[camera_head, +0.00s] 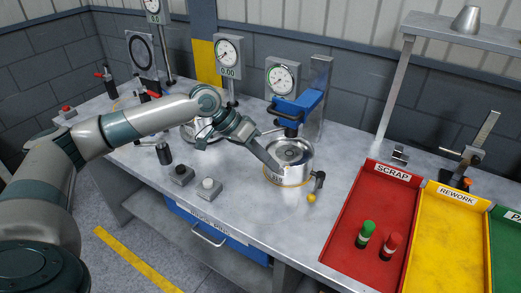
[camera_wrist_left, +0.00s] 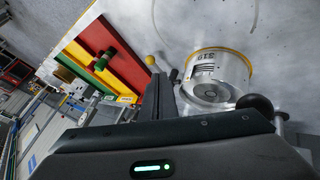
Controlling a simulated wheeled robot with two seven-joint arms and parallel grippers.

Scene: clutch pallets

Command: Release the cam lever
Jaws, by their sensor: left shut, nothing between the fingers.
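A small dark lever with a yellow ball end (camera_head: 314,187), which looks like the cam lever, stands at the right front of a silver round part (camera_head: 289,172) with a yellow band at its base. The yellow ball (camera_wrist_left: 150,61) also shows in the left wrist view, beside the silver part (camera_wrist_left: 222,75). My left gripper (camera_head: 276,168) is shut and empty, its tip at the left front of the silver part's rim; I cannot tell whether it touches. It is apart from the lever in the head view. My right gripper is not in view.
A blue press arm (camera_head: 298,104) on a metal post overhangs the silver part. Red scrap (camera_head: 345,222), yellow rework (camera_head: 425,250) and green trays lie to the right. Green and red cylinders stand in the red tray. Dial gauges (camera_head: 229,56) stand behind. Push buttons (camera_head: 208,186) sit at the front left.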

